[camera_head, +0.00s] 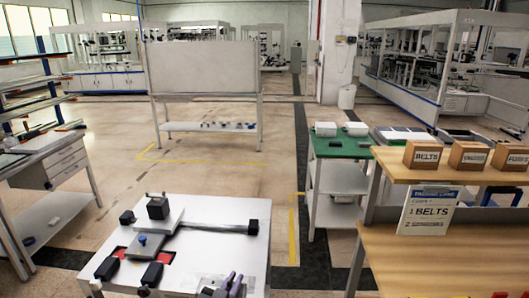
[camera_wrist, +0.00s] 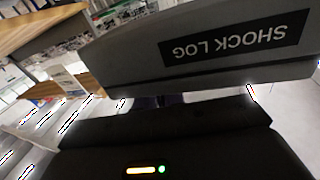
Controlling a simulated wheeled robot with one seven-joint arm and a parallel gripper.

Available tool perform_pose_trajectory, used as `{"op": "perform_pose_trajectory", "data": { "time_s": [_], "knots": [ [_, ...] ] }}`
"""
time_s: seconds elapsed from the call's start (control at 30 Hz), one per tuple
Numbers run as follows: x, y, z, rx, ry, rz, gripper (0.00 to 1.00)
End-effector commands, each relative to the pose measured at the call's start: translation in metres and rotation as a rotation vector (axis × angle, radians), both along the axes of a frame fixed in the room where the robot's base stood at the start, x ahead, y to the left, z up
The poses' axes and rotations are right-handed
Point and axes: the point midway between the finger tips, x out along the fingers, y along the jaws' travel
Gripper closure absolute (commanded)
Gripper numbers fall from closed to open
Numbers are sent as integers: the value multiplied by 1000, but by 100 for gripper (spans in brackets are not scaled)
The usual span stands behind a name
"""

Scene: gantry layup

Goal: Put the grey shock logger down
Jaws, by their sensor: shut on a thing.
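The grey shock logger (camera_wrist: 205,50) fills the upper part of the wrist view. It is a large grey body with a black label reading SHOCK LOG, upside down in the picture. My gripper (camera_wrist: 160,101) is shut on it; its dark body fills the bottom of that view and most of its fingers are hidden. The logger appears tilted in the picture, and no surface is seen touching it. In the head view I cannot make out the logger or my gripper for certain.
A white table (camera_head: 110,262) in front carries a grey fixture, black-handled parts and a grey-and-purple item (camera_head: 225,285) cut off at the frame's bottom. A green-topped cart (camera_head: 340,150) stands behind.

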Motion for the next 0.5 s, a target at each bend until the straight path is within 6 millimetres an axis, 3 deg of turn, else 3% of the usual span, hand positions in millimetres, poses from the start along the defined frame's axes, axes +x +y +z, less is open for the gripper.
{"op": "perform_pose_trajectory", "data": {
  "time_s": [0.27, 0.5],
  "knots": [
    [19, -49, -15, -7, 3, 30, 100],
    [30, -112, -51, -11, 7, 124, 100]
  ]
}}
